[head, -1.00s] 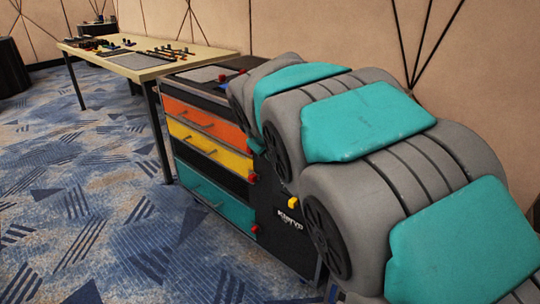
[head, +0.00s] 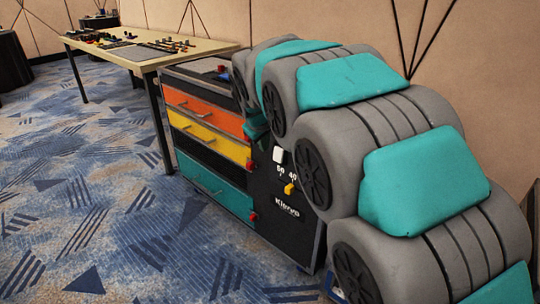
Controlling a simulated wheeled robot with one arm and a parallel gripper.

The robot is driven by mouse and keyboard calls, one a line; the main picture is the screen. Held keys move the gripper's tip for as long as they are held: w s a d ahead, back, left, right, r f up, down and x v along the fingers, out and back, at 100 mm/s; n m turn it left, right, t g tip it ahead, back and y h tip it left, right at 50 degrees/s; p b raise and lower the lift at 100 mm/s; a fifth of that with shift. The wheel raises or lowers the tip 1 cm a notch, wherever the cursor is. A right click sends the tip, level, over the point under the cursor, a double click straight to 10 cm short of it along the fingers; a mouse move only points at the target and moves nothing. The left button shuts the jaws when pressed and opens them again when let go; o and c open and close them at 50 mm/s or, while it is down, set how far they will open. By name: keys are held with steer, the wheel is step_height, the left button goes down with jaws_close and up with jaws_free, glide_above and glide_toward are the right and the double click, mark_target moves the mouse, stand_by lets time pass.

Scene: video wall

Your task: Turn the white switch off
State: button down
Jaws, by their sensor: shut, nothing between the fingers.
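A small white switch (head: 279,155) sits on the dark front side panel of the drawer cabinet (head: 284,232), just left of my grey and teal arm. It is small, and I cannot tell which way it is set. Pale markings show just below it. A yellow knob (head: 290,188) is below and to the right of it. My arm runs from the lower right up to the cabinet top and crosses in front of part of the panel. My gripper cannot be made out; the far end of the arm is hidden behind its nearer links.
The cabinet has orange (head: 205,111), yellow (head: 208,139) and teal (head: 215,186) drawers, with red knobs at their right edge. A wooden table (head: 150,54) with small items stands behind it. The patterned carpet (head: 90,190) at left is clear.

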glide_toward(276, 158)
step_height(276, 158, down, 5)
steer(key=a, duration=0.3)
steer(key=shift+w+d+f+p, duration=0.1)
steer(key=shift+w+d+p, duration=0.55)
steer(key=shift+w+d, duration=0.7)
steer(key=shift+w+a, duration=0.1)
steer(key=shift+w+f+t+h+b, duration=0.15)
steer(key=shift+f+t+h+b, duration=0.25)
steer(key=shift+b, duration=0.6)
steer(key=shift+r+p, duration=0.25)
steer(key=shift+p, duration=0.05)
